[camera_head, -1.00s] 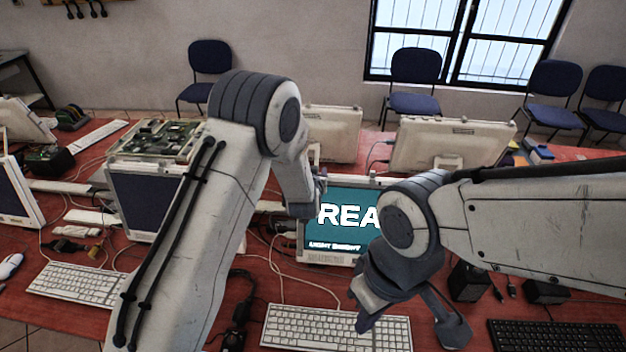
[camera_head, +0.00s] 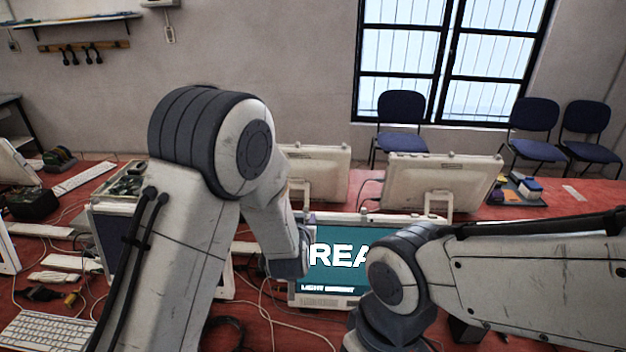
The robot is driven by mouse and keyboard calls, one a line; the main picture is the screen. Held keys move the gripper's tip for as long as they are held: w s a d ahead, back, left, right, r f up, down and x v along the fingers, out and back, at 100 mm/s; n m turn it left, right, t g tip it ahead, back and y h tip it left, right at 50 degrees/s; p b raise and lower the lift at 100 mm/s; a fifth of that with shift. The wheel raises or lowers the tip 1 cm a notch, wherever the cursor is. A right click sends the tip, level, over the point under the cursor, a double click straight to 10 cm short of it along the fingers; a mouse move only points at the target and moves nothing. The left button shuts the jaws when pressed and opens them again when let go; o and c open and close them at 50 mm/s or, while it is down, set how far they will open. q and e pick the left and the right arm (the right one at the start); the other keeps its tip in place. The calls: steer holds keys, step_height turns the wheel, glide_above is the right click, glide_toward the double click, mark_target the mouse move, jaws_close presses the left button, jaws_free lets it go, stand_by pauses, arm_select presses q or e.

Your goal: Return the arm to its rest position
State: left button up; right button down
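My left arm (camera_head: 185,230) rises from the lower left, bends at a dark-ringed joint and points down in front of the lit monitor. Its dark wrist end (camera_head: 289,262) overlaps the monitor's left edge; I cannot make out the fingers there. I see nothing held by either arm.
The lit monitor (camera_head: 330,270) reads "REA", partly covered by my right arm. Two monitors seen from behind (camera_head: 318,172) (camera_head: 440,182) stand farther back on the red table (camera_head: 560,205). A white keyboard (camera_head: 45,330) and loose cables lie at left. Blue chairs (camera_head: 402,108) stand beyond the table.

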arm_select(q)
steer(key=s+d+m+g+h+b, duration=0.15)
steer(key=s+d+g, duration=0.3)
steer(key=s, duration=0.45)
steer(key=s+d+m+g+h, duration=0.25)
steer(key=s+d, duration=0.25)
steer(key=s, duration=0.4)
steer(key=s+a+r+m+g+y, duration=0.1)
steer(key=s+a+g, duration=0.2)
steer(key=s, duration=0.6)
steer(key=s+a+r+m+g+y+b, duration=0.1)
steer(key=s+a+m+g+y, duration=0.1)
steer(key=s, duration=0.8)
steer(key=shift+s+a+g, duration=0.25)
steer(key=shift+a+g, duration=0.45)
steer(key=shift+a, duration=0.25)
